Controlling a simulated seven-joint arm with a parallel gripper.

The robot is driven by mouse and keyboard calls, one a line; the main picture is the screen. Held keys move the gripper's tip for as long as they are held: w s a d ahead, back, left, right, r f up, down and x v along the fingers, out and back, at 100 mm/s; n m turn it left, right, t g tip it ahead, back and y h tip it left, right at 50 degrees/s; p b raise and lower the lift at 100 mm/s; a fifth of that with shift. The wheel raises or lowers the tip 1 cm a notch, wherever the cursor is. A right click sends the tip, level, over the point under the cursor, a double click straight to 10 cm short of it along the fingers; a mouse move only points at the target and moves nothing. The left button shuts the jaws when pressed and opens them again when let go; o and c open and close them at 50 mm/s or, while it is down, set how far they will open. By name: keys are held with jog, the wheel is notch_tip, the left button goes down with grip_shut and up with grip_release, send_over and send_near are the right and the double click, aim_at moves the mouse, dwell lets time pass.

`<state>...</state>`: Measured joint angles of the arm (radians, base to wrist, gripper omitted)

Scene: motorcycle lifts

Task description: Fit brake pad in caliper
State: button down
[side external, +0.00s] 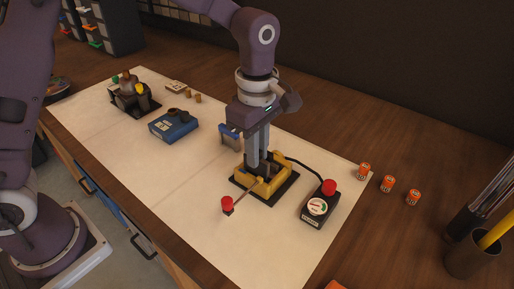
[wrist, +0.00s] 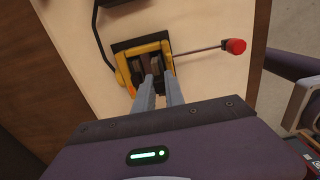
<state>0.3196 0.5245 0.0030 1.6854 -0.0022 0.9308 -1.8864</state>
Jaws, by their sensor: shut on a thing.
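The yellow caliper (side external: 272,184) sits on a black base plate on the pale mat, with a red-knobbed lever (side external: 228,204) sticking out towards the front. The caliper also shows in the wrist view (wrist: 163,47), with its lever knob (wrist: 236,46) to the right. My gripper (side external: 258,164) points down into the caliper's opening, and its fingertips (wrist: 158,84) are close together there. It is shut on a dark piece that looks like the brake pad (wrist: 152,66). The fingers and caliper hide much of the pad, so I cannot tell how deep it sits.
A black box with a red button and dial (side external: 319,206) stands right of the caliper, joined by a black cable. A blue-topped stand (side external: 230,137) is just behind left. A blue box (side external: 173,126) lies farther left. Several orange cans (side external: 387,183) stand right. The front mat is clear.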

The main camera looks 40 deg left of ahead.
jog(key=shift+f, duration=1.45)
jog(key=c, duration=0.9)
grip_release()
jog(key=shift+r, duration=0.1)
jog(key=shift+r, duration=3.95)
